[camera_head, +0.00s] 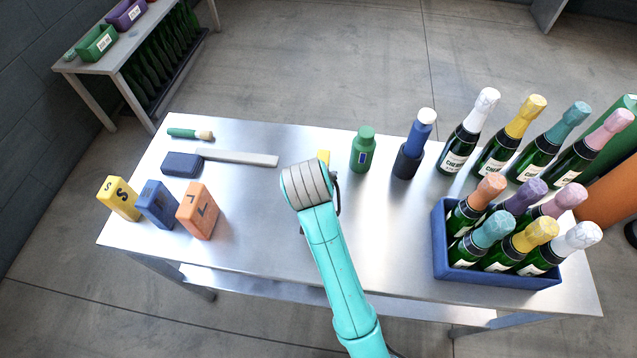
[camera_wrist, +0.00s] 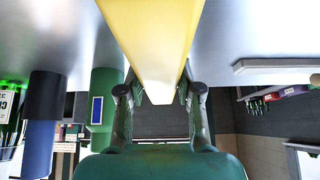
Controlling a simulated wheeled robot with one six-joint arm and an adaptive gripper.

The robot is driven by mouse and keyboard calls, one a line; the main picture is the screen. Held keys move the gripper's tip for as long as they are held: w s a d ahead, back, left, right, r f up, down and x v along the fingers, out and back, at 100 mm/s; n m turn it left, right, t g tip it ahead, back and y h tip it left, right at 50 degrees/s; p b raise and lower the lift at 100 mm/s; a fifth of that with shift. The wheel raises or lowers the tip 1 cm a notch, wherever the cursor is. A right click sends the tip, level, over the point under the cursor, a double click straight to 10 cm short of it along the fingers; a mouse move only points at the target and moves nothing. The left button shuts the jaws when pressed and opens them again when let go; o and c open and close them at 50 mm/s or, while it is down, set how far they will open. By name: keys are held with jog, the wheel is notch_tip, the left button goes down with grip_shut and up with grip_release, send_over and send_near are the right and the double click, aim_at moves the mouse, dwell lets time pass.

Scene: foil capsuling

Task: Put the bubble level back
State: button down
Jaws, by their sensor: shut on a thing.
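The bubble level (camera_wrist: 152,40) is a long yellow bar. In the wrist view it runs from the top edge down between the two dark fingers of my gripper (camera_wrist: 160,92), which is shut on it. In the head view only a small yellow bit of it (camera_head: 323,156) shows past my wrist, near the middle of the table's far side. My wrist hides the fingers and most of the level there. I cannot tell whether the level touches the table.
A green bottle (camera_head: 362,152) and a dark holder with a blue-and-white piece (camera_head: 408,160) stand just right of my gripper. A grey bar (camera_head: 240,158) and blue block (camera_head: 182,164) lie left. A blue crate of bottles (camera_head: 500,277) stands right. The steel table (camera_head: 262,235) is bare front-left of centre.

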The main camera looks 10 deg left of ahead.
jog(key=shift+f, duration=0.45)
jog(key=shift+f, duration=0.15)
jog(key=c, duration=0.8)
grip_release()
jog(key=shift+a, duration=0.1)
jog(key=shift+o, duration=0.2)
jog(key=v, duration=1.2)
jog(key=shift+s, duration=0.1)
